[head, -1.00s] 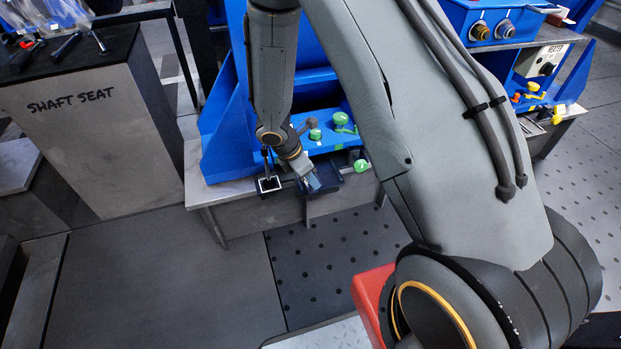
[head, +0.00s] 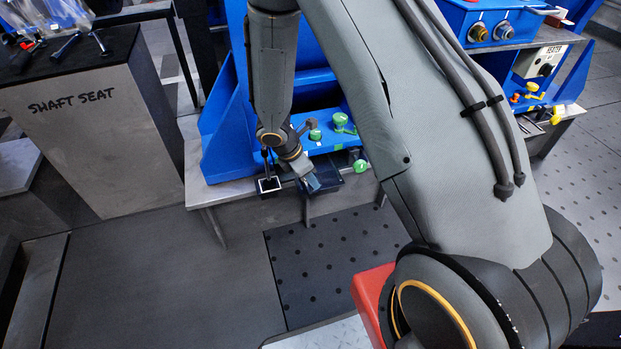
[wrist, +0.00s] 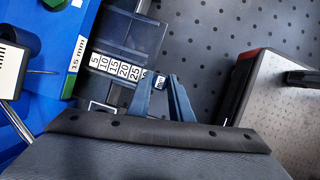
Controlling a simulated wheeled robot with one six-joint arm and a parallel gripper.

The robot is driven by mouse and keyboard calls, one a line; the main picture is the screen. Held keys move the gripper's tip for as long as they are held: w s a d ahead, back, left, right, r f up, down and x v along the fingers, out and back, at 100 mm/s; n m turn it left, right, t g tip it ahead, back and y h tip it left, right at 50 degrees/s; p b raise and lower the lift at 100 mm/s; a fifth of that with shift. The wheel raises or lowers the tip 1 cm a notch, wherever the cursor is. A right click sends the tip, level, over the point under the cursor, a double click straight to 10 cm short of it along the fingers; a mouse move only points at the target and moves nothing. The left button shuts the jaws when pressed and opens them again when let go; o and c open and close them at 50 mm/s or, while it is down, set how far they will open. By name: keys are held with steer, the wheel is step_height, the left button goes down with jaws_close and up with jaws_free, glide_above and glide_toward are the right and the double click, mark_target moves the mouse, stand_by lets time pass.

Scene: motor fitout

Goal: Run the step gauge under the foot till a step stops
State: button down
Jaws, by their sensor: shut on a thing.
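The step gauge (wrist: 116,68) shows in the wrist view as a strip with a row of white number plates, reading 5, 10, 15, 20, 25 and more toward my fingers. My gripper (wrist: 160,82) has its two blue fingers shut on the high-number end of it. In the head view my gripper (head: 314,184) is low at the front of the blue stand (head: 225,145).
A small dark tray with a pale rim (head: 269,185) lies left of my gripper. Green knobs (head: 341,120) stand on the blue stand behind it. A grey block marked SHAFT SEAT (head: 85,130) is at the left. The floor (head: 165,290) in front is clear.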

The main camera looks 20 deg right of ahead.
steer(key=shift+f+b, duration=0.3)
steer(key=shift+f, duration=0.1)
stand_by(0.4)
steer(key=c, duration=1.5)
jaws_free()
steer(key=s+a+r+m+p, duration=0.1)
steer(key=s+a+r+m, duration=0.15)
steer(key=r, duration=0.55)
steer(key=s+a+r+m+y, duration=0.1)
steer(key=s+r+m, duration=0.2)
steer(key=r, duration=0.4)
steer(key=s+a+r+m+p, duration=0.1)
steer(key=s+r+m, duration=0.15)
steer(key=r, duration=0.55)
steer(key=s+a+r+m+g+y+p, duration=0.1)
steer(key=s+a+r+m+y, duration=0.15)
steer(key=s+r+m, duration=0.5)
steer(key=s+a+r+m+y, duration=0.25)
steer(key=s+r, duration=0.25)
steer(key=s, duration=0.5)
steer(key=d+r+m+p, duration=0.1)
steer(key=d+r+p, duration=0.3)
steer(key=p, duration=0.5)
steer(key=d+r+m+h+p, duration=0.1)
steer(key=d+r+p, duration=0.4)
steer(key=p, duration=0.4)
steer(key=shift+w+d+r+h+p, duration=0.15)
steer(key=shift+r+h+p, duration=0.15)
steer(key=shift+r+p, duration=0.15)
